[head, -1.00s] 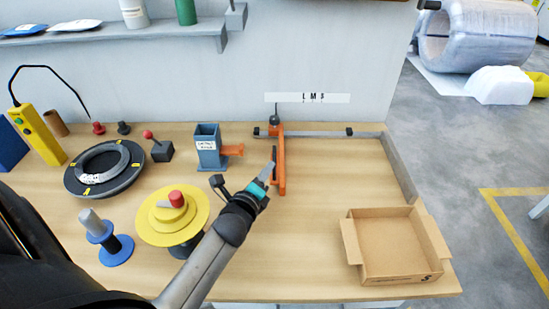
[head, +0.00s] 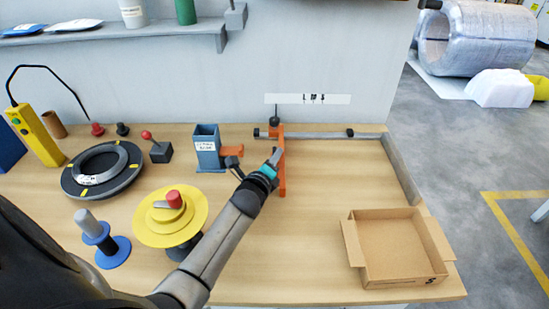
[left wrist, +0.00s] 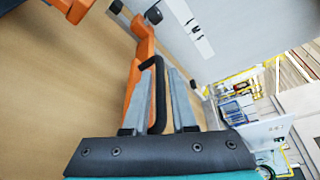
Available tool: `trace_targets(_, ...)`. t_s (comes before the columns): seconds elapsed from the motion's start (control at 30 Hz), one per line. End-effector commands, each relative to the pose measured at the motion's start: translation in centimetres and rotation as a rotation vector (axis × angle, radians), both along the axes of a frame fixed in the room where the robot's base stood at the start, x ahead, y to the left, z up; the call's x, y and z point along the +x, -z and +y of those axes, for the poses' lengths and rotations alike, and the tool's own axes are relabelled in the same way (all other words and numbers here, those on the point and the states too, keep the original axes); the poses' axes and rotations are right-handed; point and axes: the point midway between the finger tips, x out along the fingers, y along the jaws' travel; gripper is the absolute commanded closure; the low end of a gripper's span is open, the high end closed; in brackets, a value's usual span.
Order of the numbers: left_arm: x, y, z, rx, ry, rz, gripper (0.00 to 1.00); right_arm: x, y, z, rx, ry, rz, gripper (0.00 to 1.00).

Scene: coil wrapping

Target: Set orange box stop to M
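The orange box stop (head: 281,182) reaches forward over the table from a grey rail (head: 315,135). Its base sits near the rail's left end, left of the L mark on the white L M S label strip (head: 310,99). In the left wrist view the orange stop (left wrist: 143,50) carries a black handle (left wrist: 158,85). My left gripper (head: 274,160) is beside the stop. In the left wrist view its fingers (left wrist: 156,108) are apart, with the black handle between them and a gap visible. Contact with the handle cannot be told. My right gripper is not in view.
A grey-blue holder (head: 207,150) with an orange part stands left of the stop. A yellow spool (head: 150,222), a dark ring holder (head: 75,187) and a blue-based post (head: 112,250) are further left. An open cardboard box (head: 395,245) lies front right.

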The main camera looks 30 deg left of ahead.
Motion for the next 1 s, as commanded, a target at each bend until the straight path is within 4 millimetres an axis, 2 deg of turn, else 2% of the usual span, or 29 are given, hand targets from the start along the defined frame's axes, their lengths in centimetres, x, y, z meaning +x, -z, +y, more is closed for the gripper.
trace_targets(0.03,-0.01,0.01,0.0,0.0,0.0,0.0,0.82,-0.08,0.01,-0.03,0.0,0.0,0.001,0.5)
trace_targets(0.2,-0.03,0.0,0.0,0.0,0.0,0.0,1.0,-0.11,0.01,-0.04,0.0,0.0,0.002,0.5)
trace_targets(1.0,-0.04,0.04,-0.03,0.0,-0.001,0.001,1.0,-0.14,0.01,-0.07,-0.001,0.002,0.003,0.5)
